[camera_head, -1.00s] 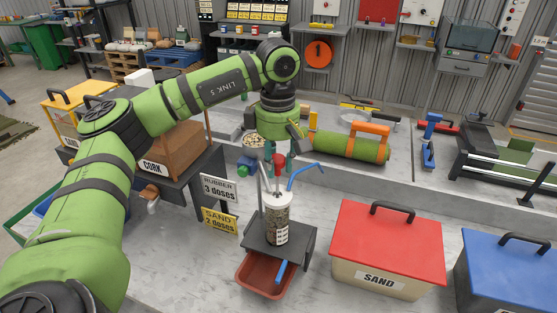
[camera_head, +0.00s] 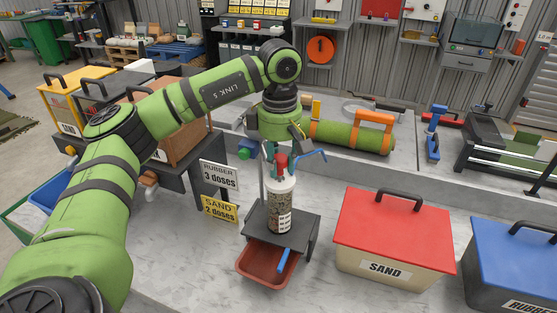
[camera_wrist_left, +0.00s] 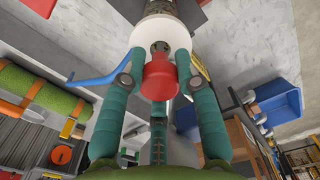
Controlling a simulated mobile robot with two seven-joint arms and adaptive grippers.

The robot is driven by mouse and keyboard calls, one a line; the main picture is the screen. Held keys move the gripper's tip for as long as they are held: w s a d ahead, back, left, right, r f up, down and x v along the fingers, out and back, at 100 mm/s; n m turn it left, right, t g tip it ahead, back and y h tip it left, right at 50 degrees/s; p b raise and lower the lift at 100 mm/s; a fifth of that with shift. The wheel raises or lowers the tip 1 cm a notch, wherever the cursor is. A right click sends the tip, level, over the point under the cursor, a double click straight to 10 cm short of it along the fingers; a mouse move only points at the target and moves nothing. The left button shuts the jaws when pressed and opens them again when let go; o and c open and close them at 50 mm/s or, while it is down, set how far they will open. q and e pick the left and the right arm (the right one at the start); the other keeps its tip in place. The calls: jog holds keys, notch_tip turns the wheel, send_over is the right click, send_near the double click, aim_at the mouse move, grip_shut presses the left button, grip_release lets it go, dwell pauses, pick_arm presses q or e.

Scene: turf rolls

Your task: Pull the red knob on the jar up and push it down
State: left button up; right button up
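The jar (camera_head: 281,208) is clear, with dark, grainy contents and a white lid (camera_head: 280,183). It stands upright on a small dark stand (camera_head: 255,222). The red knob (camera_head: 281,163) sits low, close above the lid; in the wrist view the knob (camera_wrist_left: 159,80) hides part of the lid (camera_wrist_left: 160,38). My left gripper (camera_head: 281,155) comes down from above. My right gripper is not in view.
A red tray (camera_head: 252,262) with a blue handle lies under the stand. A red-lidded sand box (camera_head: 392,228) and a blue-lidded box (camera_head: 520,262) stand to the right. Dose signs (camera_head: 220,208) stand left of the jar. A green turf roll (camera_head: 340,137) lies behind.

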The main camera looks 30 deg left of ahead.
aim_at(283, 158)
pick_arm(q)
jog(key=o, duration=0.4)
jog(key=shift+s+d+f, duration=0.1)
jog(key=shift+d+f, duration=0.15)
jog(key=shift+f, duration=0.1)
jog(key=shift+d+r, duration=0.1)
jog(key=shift+r, duration=0.45)
notch_tip(283, 158, up, 11)
jog(key=shift+w, duration=0.2)
